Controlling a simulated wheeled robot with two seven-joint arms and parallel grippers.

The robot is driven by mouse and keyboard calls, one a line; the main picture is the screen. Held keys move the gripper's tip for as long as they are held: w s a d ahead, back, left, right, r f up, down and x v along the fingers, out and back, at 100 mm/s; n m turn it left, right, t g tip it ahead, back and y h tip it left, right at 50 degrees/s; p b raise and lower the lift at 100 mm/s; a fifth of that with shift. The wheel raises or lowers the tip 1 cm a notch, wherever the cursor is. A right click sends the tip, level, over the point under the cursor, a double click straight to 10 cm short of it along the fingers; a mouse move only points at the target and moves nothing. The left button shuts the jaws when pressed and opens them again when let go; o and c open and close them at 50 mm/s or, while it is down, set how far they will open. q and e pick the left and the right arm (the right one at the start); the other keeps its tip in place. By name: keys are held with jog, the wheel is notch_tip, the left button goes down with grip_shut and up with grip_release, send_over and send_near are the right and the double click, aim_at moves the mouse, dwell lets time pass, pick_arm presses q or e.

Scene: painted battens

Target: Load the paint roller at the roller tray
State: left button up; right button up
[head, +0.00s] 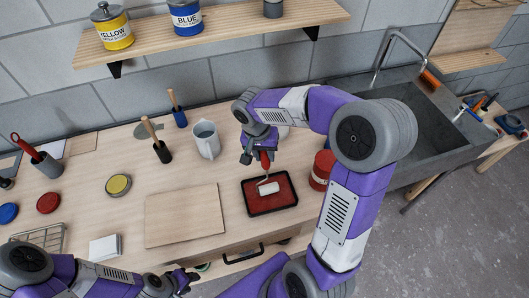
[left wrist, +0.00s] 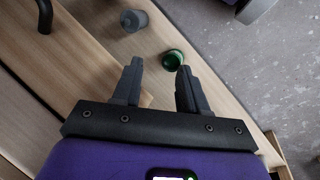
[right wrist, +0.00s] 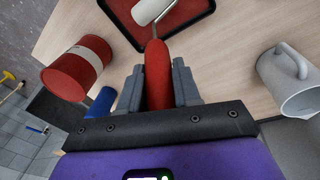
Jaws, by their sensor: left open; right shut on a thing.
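The paint roller has a red handle (right wrist: 157,75) and a white sleeve (head: 268,188). My right gripper (head: 257,160) is shut on the red handle; in the right wrist view the handle sits between both fingers (right wrist: 158,85). The roller tray (head: 283,203) is black-rimmed with red paint inside, on the bench right of centre. The white sleeve is over the tray's red area; I cannot tell whether it touches the paint. My left gripper (head: 182,283) is low at the bench's front edge. In the left wrist view its fingers (left wrist: 157,88) are apart and empty.
A red paint can (head: 321,172) stands right of the tray, and a light jug (head: 206,140) stands left behind it. A flat wooden board (head: 185,215) lies left of the tray. A green round thing (left wrist: 172,60) and a grey cylinder (left wrist: 134,20) are near my left gripper.

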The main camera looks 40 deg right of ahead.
jog(key=shift+f+b, duration=0.8)
jog(key=shift+b, duration=0.05)
dwell(2.1)
jog(key=shift+r+p, duration=2.6)
jog(key=shift+r, duration=1)
